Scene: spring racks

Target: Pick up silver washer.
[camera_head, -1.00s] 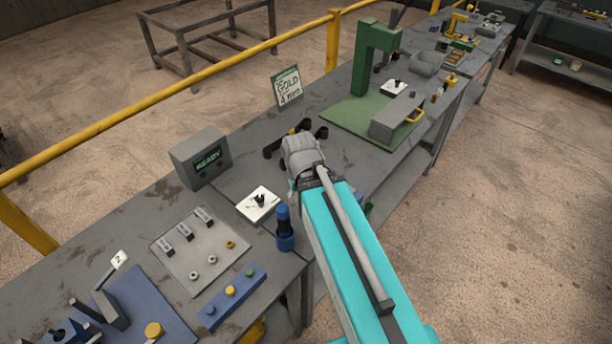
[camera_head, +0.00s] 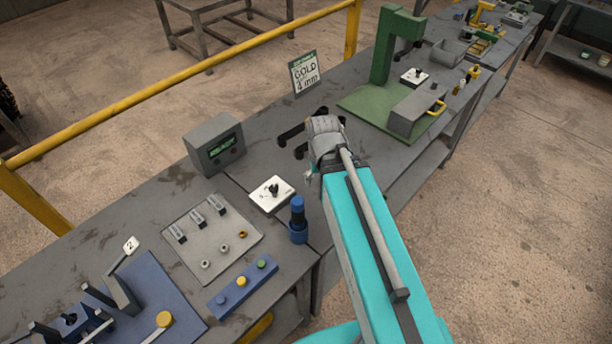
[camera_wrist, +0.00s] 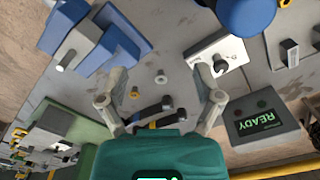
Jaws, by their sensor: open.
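My gripper (camera_wrist: 159,104) is open and empty, its grey fingers spread above the bench in the wrist view. Between and beyond the fingers lies a small pale, silvery piece (camera_wrist: 161,77); it is too small to tell for sure whether it is a washer. A second small, darker piece (camera_wrist: 134,92) lies close to the left finger. In the head view the arm covers this patch of bench. Two silver rings (camera_head: 205,264) and a gold ring (camera_head: 242,234) sit on a grey tray (camera_head: 185,262) at the left.
The READY box (camera_wrist: 262,117), a white plate (camera_wrist: 234,52) with a dark upright part and a blue bottle (camera_head: 298,220) stand near my gripper. A blue fixture (camera_wrist: 108,52) is at the wrist view's left. A green press (camera_head: 388,60) and a sign (camera_head: 304,73) stand farther along.

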